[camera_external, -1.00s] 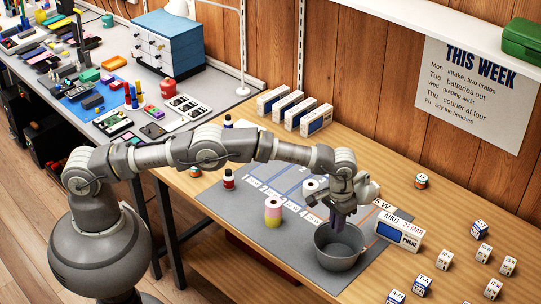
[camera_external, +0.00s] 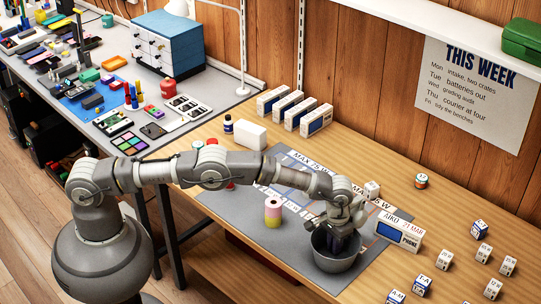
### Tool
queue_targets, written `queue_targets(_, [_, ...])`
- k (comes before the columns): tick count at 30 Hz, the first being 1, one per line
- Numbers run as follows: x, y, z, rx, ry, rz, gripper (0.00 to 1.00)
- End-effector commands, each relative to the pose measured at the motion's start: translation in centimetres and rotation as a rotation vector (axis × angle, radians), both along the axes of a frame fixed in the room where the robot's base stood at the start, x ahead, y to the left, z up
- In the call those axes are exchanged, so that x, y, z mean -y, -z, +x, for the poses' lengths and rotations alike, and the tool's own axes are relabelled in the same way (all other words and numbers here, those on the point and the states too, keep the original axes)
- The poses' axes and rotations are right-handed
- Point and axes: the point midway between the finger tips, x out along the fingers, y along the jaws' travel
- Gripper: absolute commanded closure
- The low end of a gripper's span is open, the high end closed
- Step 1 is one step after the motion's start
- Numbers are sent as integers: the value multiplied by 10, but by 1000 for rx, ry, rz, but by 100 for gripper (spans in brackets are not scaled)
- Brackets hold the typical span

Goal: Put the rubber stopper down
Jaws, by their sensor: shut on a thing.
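My gripper (camera_external: 345,241) points down into the grey bucket (camera_external: 335,266) on the grey mat (camera_external: 265,238). Its fingers are below or level with the rim, and it is shut on a small dark thing, taken to be the rubber stopper. The stopper is mostly hidden by the fingers and the bucket wall, so its shape and any contact with the bucket floor cannot be told.
A pink and yellow roll (camera_external: 273,212) stands left of the bucket. Several labelled cubes lie at the right. The wooden table (camera_external: 445,205) has free room behind them.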

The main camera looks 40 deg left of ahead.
Motion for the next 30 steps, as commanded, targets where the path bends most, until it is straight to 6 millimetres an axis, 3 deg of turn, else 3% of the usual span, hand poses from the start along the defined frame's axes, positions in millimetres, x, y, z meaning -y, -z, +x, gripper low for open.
queue_targets(1, [-1, 5, -2, -7, 1, 6, 84])
queue_targets(4, [-1, 5, -2, -8, 1, 7, 63])
queue_targets(14, [-2, 3, -3, -11, 1, 10, 63])
queue_targets(17, [-2, -11, -3, -10, 1, 7, 63])
queue_targets(24, [-2, -71, -2, -6, 1, 4, 63])
queue_targets(30, [-3, -109, -1, -4, 0, 3, 63])
